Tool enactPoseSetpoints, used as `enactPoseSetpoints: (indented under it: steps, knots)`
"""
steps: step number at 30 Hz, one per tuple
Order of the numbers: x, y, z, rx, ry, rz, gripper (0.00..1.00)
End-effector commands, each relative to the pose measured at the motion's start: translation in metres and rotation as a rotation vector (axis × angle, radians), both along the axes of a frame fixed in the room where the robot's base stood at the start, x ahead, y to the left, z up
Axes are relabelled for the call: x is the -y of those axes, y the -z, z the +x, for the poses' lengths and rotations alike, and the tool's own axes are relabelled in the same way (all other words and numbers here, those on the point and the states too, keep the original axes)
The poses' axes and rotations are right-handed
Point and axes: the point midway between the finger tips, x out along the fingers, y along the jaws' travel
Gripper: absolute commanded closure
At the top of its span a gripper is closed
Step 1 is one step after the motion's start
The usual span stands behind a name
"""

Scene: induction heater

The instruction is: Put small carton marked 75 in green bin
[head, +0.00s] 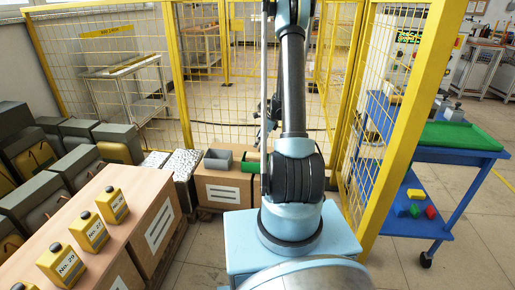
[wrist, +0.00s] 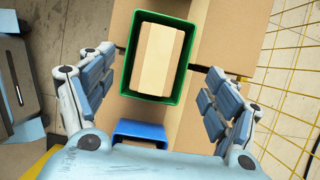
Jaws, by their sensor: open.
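The green bin (wrist: 128,72) is in the upper middle of the wrist view, on a brown box top. A plain tan carton (wrist: 158,58) lies inside it, within the bin's walls. No number shows on the carton's visible face. My gripper (wrist: 160,65) is open, its fingers spread to the left and right of the bin, with nothing between the pads. In the head view a bit of the green bin (head: 250,162) shows beside my arm, which hides the rest.
A blue bin (wrist: 140,130) is just below the green bin in the wrist view. A grey bin (head: 218,159) stands on the same brown box (head: 222,188) in the head view. Yellow bottles (head: 88,231) stand at left. Yellow mesh fencing (head: 385,110) and a blue cart (head: 425,154) are at right.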

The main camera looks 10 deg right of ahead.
Motion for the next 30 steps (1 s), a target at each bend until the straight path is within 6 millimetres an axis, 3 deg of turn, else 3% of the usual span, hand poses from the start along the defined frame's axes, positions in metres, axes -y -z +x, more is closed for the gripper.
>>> enactPoseSetpoints:
  steps: [6, 13, 30]
  knots:
    - [0.013, -0.031, -0.005, -0.001, 0.002, 0.0, 0.19]
    - [0.022, -0.054, -0.008, 0.0, 0.001, 0.0, 0.19]
    - [0.025, -0.063, -0.01, 0.001, -0.004, -0.001, 0.19]
